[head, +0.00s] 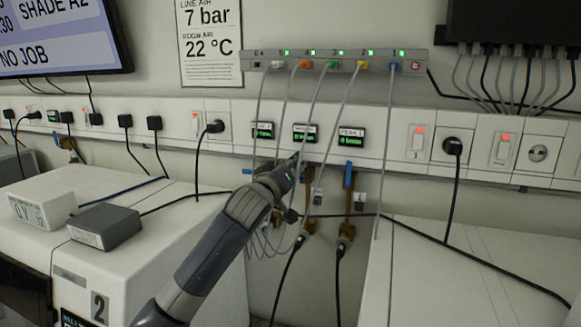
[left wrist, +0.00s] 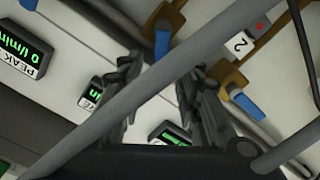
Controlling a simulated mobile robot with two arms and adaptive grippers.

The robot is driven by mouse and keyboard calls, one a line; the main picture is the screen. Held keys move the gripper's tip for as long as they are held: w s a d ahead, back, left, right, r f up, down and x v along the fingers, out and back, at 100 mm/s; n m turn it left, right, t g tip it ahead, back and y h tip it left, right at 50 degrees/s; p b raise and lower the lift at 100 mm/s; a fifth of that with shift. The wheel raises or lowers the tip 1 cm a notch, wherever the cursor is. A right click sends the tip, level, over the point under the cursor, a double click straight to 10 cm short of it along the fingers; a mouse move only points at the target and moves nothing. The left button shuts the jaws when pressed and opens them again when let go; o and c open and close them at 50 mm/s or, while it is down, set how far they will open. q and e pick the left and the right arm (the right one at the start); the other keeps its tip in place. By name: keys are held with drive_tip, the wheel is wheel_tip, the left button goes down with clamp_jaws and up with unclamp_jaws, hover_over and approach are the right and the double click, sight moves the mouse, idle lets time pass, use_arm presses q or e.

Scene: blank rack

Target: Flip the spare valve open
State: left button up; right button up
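My left gripper (head: 293,168) reaches up to the wall just below the row of small displays. My arm partly hides the other valves. I cannot read which valve is the spare. My right gripper is out of view.
Grey hoses hang from the manifold (head: 335,60) in front of the valves; one (left wrist: 150,90) crosses close before the left wrist camera. Small green displays (head: 305,132) sit above the valves. White cabinets stand left (head: 160,225) and right (head: 455,270), with a gap between.

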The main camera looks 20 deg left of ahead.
use_arm(q)
drive_tip(key=c, duration=0.4)
clamp_jaws()
drive_tip(key=shift+s+d+r+m, duration=0.15)
drive_tip(key=shift+d+m, duration=0.3)
drive_tip(key=shift+m, duration=0.7)
drive_tip(key=shift+w+d+r+m, duration=0.15)
drive_tip(key=shift+d+m, duration=0.25)
drive_tip(key=shift+m, duration=0.8)
drive_tip(key=shift+s+d+r+m, duration=0.15)
drive_tip(key=shift+d+m, duration=0.3)
drive_tip(key=shift+m, duration=0.7)
use_arm(e)
drive_tip(key=shift+w+d, duration=0.1)
drive_tip(key=shift+w, duration=0.1)
use_arm(q)
drive_tip(key=shift+o, duration=2)
unclamp_jaws()
